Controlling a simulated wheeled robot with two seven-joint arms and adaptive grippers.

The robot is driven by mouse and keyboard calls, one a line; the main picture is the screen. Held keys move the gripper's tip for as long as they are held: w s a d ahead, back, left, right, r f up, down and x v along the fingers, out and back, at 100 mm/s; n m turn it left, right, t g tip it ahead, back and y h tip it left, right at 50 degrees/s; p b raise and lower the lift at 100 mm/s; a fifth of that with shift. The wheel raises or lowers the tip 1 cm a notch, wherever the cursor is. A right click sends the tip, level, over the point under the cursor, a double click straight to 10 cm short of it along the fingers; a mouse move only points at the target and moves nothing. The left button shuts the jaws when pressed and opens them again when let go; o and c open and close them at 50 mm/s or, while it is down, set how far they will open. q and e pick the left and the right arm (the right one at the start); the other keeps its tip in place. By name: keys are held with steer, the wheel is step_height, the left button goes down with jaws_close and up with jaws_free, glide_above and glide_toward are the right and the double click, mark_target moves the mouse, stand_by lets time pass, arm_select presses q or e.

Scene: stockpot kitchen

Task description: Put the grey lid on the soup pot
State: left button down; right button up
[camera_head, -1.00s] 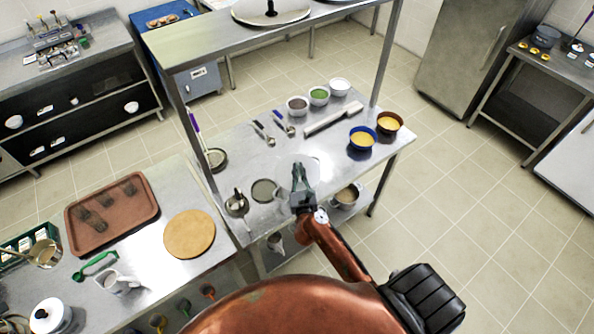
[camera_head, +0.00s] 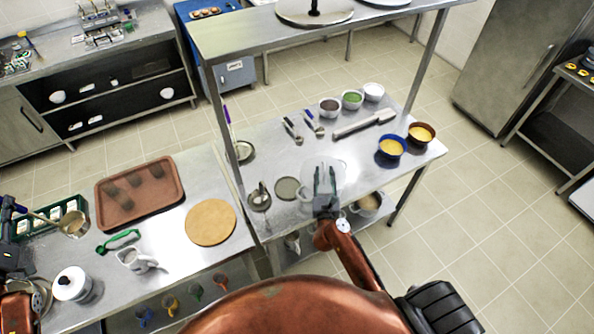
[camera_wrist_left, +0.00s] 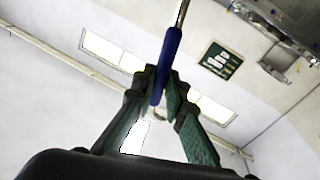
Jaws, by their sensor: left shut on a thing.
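My left gripper (camera_wrist_left: 158,98) is shut on the blue handle (camera_wrist_left: 165,62) of a ladle. In the head view the ladle's bowl (camera_head: 74,224) hangs over the left counter. My right gripper (camera_head: 325,178) is over the front of the middle table, above a pale round thing; its fingers are too small to judge. A flat grey disc (camera_head: 287,189), perhaps the grey lid, lies just left of it. A metal pot with beige contents (camera_head: 368,206), perhaps the soup pot, shows below the table's front edge, partly behind my right gripper.
A large steel lid with a black knob (camera_head: 315,12) sits on the upper shelf. Blue (camera_head: 390,147) and brown (camera_head: 422,134) bowls stand at the table's right. The left counter holds a brown tray (camera_head: 140,190), a round board (camera_head: 210,222), a jug (camera_head: 138,260) and a white lidded pot (camera_head: 73,284).

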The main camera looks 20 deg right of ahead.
steer(key=v, duration=1)
steer(key=shift+s+a, duration=0.2)
steer(key=shift+s, duration=0.15)
